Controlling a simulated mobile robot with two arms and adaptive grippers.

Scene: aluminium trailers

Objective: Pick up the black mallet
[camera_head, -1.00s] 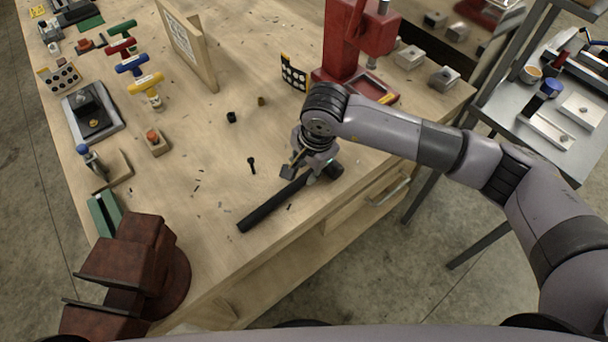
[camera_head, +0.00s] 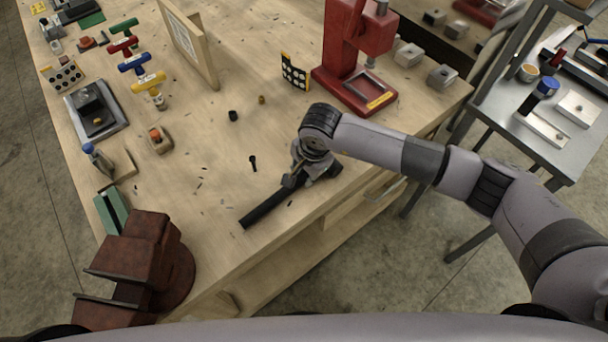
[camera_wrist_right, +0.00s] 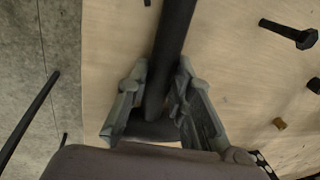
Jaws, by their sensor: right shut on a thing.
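The black mallet (camera_head: 264,208) lies on the wooden workbench, its long dark handle pointing toward the near left. My right gripper (camera_head: 301,181) is down at the handle's far right end and covers that end. In the right wrist view, the handle (camera_wrist_right: 174,35) runs between the two fingers of my right gripper (camera_wrist_right: 161,88). The fingers are shut on the mallet, and a wider dark part shows near the palm. I cannot tell whether the mallet is lifted off the bench. My left gripper is not in view.
A black bolt (camera_head: 253,162) lies close to the mallet. A rusty red vise (camera_head: 135,262) stands at the near left corner, and a red press (camera_head: 352,62) stands behind my right arm. The bench's front edge is close by. The bench middle (camera_head: 205,130) is mostly clear.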

